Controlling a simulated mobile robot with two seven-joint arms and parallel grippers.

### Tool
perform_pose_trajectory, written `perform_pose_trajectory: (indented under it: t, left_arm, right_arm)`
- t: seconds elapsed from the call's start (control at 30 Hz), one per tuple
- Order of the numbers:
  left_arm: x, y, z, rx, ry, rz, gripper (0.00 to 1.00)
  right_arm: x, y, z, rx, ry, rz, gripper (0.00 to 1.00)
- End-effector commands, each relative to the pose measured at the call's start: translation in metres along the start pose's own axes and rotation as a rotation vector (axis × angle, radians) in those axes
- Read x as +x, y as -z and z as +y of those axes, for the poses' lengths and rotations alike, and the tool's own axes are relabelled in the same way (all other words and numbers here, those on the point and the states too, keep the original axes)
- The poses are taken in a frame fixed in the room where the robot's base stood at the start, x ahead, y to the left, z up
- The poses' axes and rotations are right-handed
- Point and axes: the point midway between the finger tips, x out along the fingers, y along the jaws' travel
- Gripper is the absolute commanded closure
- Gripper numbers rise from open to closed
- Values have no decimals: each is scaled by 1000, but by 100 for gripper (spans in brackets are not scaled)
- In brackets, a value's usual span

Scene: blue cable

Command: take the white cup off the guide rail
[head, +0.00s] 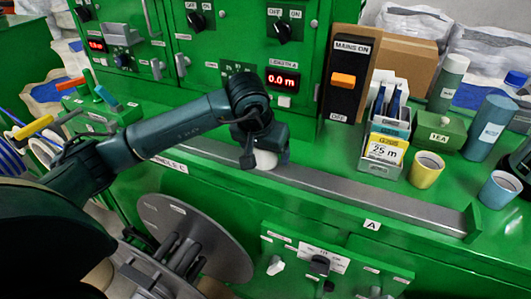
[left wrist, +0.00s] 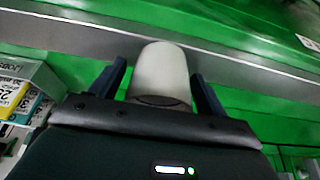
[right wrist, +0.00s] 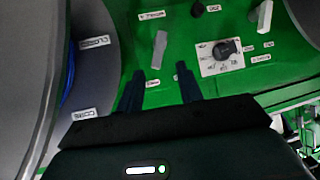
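The white cup (head: 265,160) is on the grey guide rail (head: 350,190), partly hidden behind my left gripper (head: 264,152) in the head view. In the left wrist view the white cup (left wrist: 160,72) stands between the two fingers of my left gripper (left wrist: 158,82). A narrow gap shows at the left finger, and the right finger is close to or touching the cup. The guide rail (left wrist: 70,38) runs behind the cup. My right gripper (right wrist: 158,85) is open and empty in front of a green panel with knobs.
A holder with yellow cards (head: 384,150), a yellow cup (head: 425,171), a blue cup (head: 499,189) and a green tea box (head: 438,137) stand right of the rail. A grey reel (head: 215,245) is below the bench edge. The rail's right stretch is clear.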

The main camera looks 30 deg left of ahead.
Motion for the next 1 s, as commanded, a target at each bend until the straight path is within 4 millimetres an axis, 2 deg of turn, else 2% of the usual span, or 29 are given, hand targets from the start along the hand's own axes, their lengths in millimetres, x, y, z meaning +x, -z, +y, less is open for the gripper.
perform_pose_trajectory:
  t: [0.07,0.5,0.8,1.0]
  left_arm:
    - [0,0,0,0,0,0,31]
    - [-1,0,0,0,0,0,67]
    - [-3,2,0,0,0,2,68]
    - [-22,10,0,0,-1,6,68]
  right_arm:
    - [0,0,0,0,0,1,64]
    - [-2,5,0,0,0,10,64]
    - [-3,1,-2,3,2,2,64]
    - [-1,-2,-2,2,3,3,64]
